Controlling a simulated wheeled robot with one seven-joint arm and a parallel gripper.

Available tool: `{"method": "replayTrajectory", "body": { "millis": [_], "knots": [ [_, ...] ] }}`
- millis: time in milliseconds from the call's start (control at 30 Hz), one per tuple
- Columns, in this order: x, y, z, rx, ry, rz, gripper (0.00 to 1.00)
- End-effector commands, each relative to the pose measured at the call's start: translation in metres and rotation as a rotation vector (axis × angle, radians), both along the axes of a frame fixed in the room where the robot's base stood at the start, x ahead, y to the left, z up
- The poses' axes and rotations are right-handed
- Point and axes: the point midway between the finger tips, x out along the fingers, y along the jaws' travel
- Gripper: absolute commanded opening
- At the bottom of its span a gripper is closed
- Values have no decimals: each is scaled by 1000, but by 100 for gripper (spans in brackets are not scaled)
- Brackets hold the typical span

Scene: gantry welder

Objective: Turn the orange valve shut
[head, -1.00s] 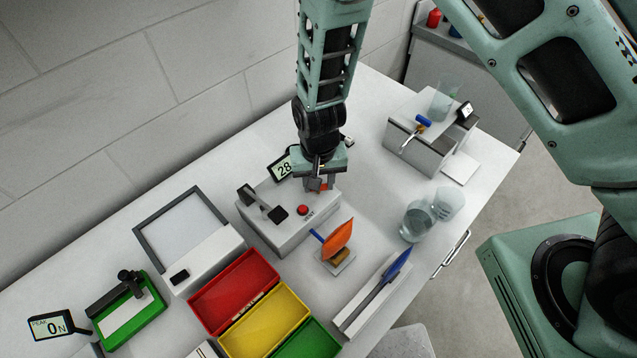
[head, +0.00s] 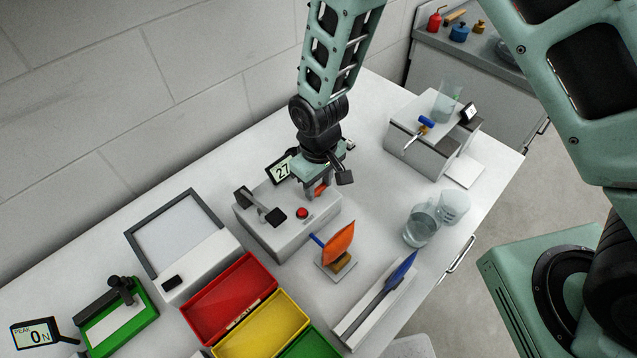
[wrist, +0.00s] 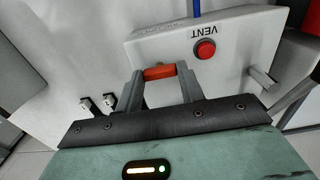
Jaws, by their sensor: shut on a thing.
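The orange valve handle (wrist: 160,72) lies between my two fingers in the wrist view, at the edge of a white box. My gripper (head: 318,190) is shut on it at the right back of the white box (head: 283,238). In the head view only a bit of the orange handle (head: 321,190) shows below the fingers. The box has a red VENT button (head: 302,213), also in the wrist view (wrist: 205,49), and a black lever. A small display (head: 281,170) behind the box reads 27. The valve's body is mostly hidden.
An orange paddle-shaped piece (head: 340,243) stands in front of the box. A blue-tapped unit (head: 433,143) and two clear vessels (head: 421,226) stand to the right. Red and yellow bins (head: 229,299) lie at the front left. The wall is behind.

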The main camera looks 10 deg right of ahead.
Motion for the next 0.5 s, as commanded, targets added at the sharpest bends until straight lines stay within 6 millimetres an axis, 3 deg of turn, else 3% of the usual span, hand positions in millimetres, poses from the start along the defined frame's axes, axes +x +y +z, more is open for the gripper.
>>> {"method": "replayTrajectory", "body": {
  "millis": [467,500],
  "knots": [
    [1,0,1,0,-2,14,15],
    [1,0,1,0,-2,14,46]
  ]
}}
